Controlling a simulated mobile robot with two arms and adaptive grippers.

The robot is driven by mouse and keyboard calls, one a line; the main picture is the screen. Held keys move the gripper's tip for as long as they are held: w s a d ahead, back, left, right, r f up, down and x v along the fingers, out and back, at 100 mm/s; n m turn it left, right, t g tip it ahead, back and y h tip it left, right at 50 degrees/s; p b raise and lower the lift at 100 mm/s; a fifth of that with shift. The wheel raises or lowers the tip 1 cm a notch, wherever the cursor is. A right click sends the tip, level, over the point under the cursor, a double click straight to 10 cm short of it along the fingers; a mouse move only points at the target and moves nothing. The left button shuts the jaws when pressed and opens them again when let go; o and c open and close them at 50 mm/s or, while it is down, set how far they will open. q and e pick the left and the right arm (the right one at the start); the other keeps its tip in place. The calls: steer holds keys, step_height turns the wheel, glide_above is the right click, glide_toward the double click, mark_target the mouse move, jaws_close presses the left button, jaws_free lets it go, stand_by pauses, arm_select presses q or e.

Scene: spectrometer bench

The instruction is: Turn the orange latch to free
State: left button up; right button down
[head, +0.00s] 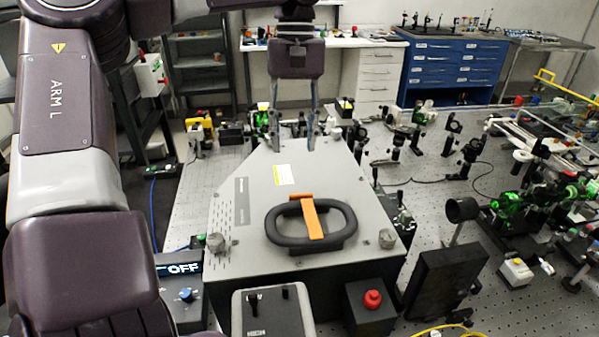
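The orange latch (312,218) is a flat bar lying across the black oval ring handle (343,216). Its long axis runs roughly front to back in the head view, with a short orange piece at its far end. The handle sits on the sloping top of a grey housing (228,190). My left gripper (293,144) points down above the far, narrow end of the housing. Its two fingers are spread with a gap between them, empty and apart from the latch. My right gripper is not in view.
A box with a red button (372,299) and a grey switch box (272,312) stand in front of the housing. A display reading OFF (180,266) is at left. Optics crowd the bench (440,192) at right. A black panel (446,283) stands front right.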

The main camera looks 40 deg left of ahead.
mark_target(301, 194)
arm_select(q)
steer(key=shift+o, duration=1.3)
steer(key=shift+t+y, duration=0.5)
steer(key=shift+t, duration=0.1)
steer(key=d, duration=0.1)
steer(key=s+d, duration=0.2)
steer(key=shift+s+d+f+p, duration=0.25)
steer(key=shift+d+f+p, duration=0.05)
steer(key=shift+d+p, duration=0.05)
steer(key=shift+s+d+f, duration=0.15)
steer(key=shift+s+d, duration=0.1)
steer(key=shift+d, duration=0.2)
steer(key=shift+f, duration=0.4)
step_height(301, 194, down, 7)
steer(key=shift+p, duration=0.85)
steer(key=shift+c, duration=0.4)
